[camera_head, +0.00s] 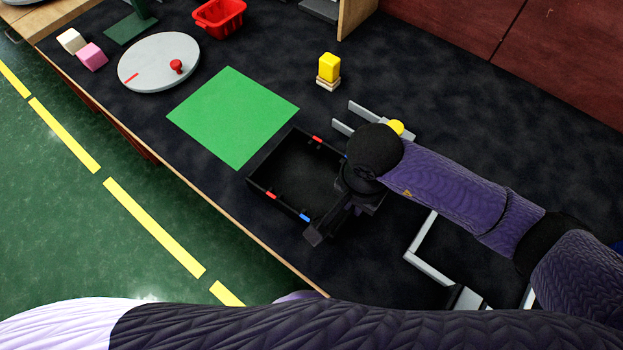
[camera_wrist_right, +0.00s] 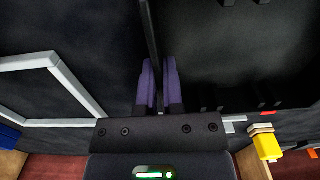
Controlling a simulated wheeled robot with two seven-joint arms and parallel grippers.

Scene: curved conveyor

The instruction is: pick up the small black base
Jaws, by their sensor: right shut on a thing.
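The small black base (camera_head: 297,174) is a shallow, open black tray with red and blue marks on its rim. It lies on the dark table in front of me, beside the green square (camera_head: 234,116). My right gripper (camera_head: 345,195) is at its right side and partly hides that wall. In the right wrist view the two fingers (camera_wrist_right: 159,82) are closed on a thin upright black wall of the base (camera_wrist_right: 151,35). I cannot tell whether the base is raised from the table. My left arm crosses the bottom of the head view; its gripper is out of sight.
A yellow block (camera_head: 329,67) on a wooden piece stands behind the base. A grey disc (camera_head: 158,62) with a red knob, a red basket (camera_head: 219,16), and pink (camera_head: 92,57) and white (camera_head: 71,41) blocks are farther left. A grey frame (camera_head: 430,266) lies to the right.

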